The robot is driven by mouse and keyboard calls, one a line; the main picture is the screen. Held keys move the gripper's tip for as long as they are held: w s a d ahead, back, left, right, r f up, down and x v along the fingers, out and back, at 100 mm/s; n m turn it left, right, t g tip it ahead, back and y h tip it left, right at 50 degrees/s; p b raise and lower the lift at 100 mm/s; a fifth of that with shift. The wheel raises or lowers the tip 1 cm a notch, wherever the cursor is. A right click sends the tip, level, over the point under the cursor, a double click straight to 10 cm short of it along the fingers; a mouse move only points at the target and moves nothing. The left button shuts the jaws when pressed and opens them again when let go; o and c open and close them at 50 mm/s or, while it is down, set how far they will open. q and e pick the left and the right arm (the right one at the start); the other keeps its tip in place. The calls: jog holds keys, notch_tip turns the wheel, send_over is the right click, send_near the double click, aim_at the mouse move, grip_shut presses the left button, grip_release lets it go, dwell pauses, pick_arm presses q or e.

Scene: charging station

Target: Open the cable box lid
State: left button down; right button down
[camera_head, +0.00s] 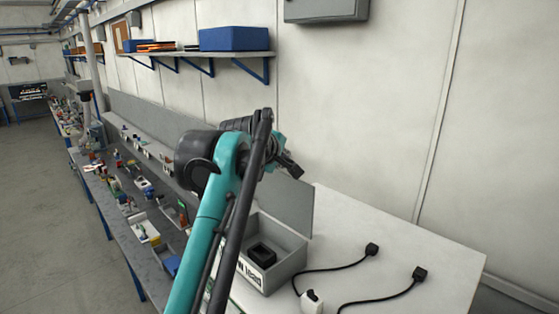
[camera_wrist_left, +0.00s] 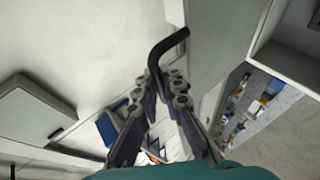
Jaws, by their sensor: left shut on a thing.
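The cable box (camera_head: 289,263) is a light grey open-topped box on the white table, with a black block (camera_head: 262,254) inside. Its grey lid (camera_head: 292,208) stands raised at the back of the box, partly hidden by my left arm. My left gripper (camera_head: 291,168) is above the lid's upper edge in the head view. In the left wrist view, the gripper (camera_wrist_left: 167,82) is shut on a bent black handle (camera_wrist_left: 165,48). The handle reaches toward the grey lid panel (camera_wrist_left: 212,38); its exact joint with the lid is unclear. My right gripper is not in view.
Black plugs (camera_head: 372,249) on cables lie right of the box on the white table (camera_head: 430,252). A long workbench with parts bins (camera_head: 143,232) runs left. A wall shelf (camera_head: 200,54) carries a blue box (camera_head: 234,39). A grey wall cabinet (camera_head: 325,9) hangs above.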

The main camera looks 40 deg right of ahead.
pick_arm(q)
jog(key=shift+d+r, duration=0.1)
jog(key=shift+d, duration=0.3)
dwell(0.3)
jog(key=c, duration=1.6)
grip_release()
jog(key=shift+c, duration=0.2)
jog(key=shift+a, duration=0.15)
jog(key=shift+s+a+r, duration=0.25)
jog(key=shift+a+r, duration=0.1)
jog(key=shift+a, duration=0.05)
jog(key=v, duration=1.1)
jog(key=shift+d, duration=0.1)
